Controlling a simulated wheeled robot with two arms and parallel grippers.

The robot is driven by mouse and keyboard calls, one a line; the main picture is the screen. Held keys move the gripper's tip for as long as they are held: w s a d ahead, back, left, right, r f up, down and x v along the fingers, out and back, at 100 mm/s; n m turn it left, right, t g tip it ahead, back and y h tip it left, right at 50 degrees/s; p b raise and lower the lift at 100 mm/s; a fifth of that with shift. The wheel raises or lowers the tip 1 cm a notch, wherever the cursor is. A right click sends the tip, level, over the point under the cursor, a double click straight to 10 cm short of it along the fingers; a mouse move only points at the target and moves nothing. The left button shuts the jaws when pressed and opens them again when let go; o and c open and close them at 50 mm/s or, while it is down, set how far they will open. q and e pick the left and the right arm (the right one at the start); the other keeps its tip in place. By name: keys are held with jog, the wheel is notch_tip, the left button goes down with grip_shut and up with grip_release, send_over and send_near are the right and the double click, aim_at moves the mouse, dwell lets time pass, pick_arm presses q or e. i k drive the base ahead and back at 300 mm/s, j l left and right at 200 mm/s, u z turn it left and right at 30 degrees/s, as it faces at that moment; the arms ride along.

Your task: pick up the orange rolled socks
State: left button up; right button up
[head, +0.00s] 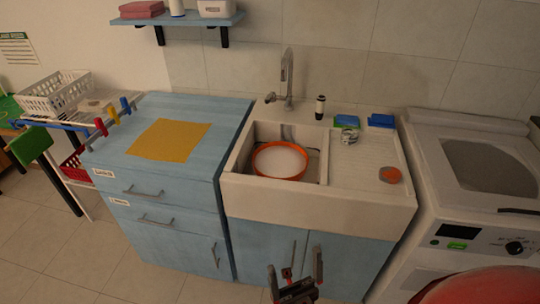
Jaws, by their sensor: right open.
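A small round orange item (390,174) with a greyish rim, which looks like the rolled socks, lies on the ribbed drainboard at the right side of the sink. My right gripper (295,266) is at the bottom of the head view, in front of the blue sink cabinet. It is open with nothing between its fingers, and it is below and to the left of the orange item, well apart from it. My left gripper is not in view.
The white sink (318,196) holds an orange-rimmed basin (280,161). Blue and green sponges (381,121), a can (349,135) and a dark bottle (320,107) stand behind. A washing machine (470,170) is at right. A yellow cloth (169,140) lies on the blue cabinet.

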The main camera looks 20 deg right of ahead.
aim_at(390, 174)
jog(key=z, duration=1.55)
